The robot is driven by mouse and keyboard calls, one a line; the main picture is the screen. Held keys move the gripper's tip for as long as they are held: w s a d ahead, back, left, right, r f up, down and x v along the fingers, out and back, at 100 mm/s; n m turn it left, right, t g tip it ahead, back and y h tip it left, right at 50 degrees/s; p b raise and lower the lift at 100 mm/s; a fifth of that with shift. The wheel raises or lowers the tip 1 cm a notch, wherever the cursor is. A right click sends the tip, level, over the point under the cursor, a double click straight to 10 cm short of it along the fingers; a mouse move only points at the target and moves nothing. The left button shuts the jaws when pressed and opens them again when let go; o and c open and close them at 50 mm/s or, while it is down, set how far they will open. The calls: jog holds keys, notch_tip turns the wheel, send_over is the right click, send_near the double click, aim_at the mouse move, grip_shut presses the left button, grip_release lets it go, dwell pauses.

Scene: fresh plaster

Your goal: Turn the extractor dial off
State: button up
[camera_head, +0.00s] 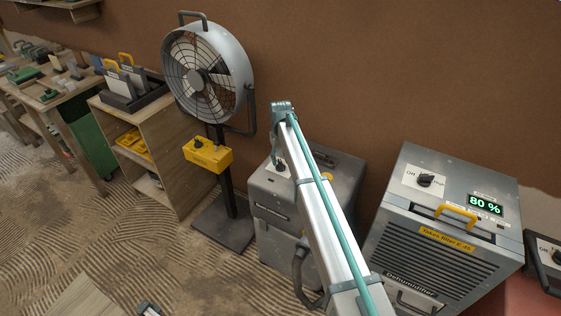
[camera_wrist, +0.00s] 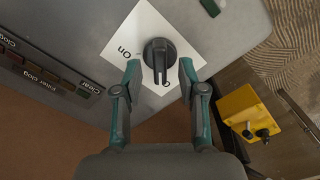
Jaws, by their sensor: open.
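The extractor (camera_head: 345,172) is a grey box on the floor by the wall, partly hidden behind my arm. Its black dial (camera_head: 279,165) sits on top on a white label. In the wrist view the dial (camera_wrist: 158,54) shows from above, with its grip bar running up and down the picture. "On" is printed at its left and a partly hidden word below it. My gripper (camera_wrist: 160,69) is open, with one finger on each side of the dial's lower end and gaps showing. In the head view my gripper (camera_head: 277,150) hangs over the dial, mostly hidden.
A fan (camera_head: 207,80) with a yellow control box (camera_head: 207,154) stands left of the extractor. A dehumidifier (camera_head: 440,235) with its own dial (camera_head: 425,180) and an 80 % display stands at the right. A shelf (camera_head: 150,150) is further left.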

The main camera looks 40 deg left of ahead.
aim_at(281, 162)
notch_tip(281, 162, up, 10)
jog(key=shift+r, duration=0.25)
jog(key=shift+d, duration=0.1)
dwell(0.4)
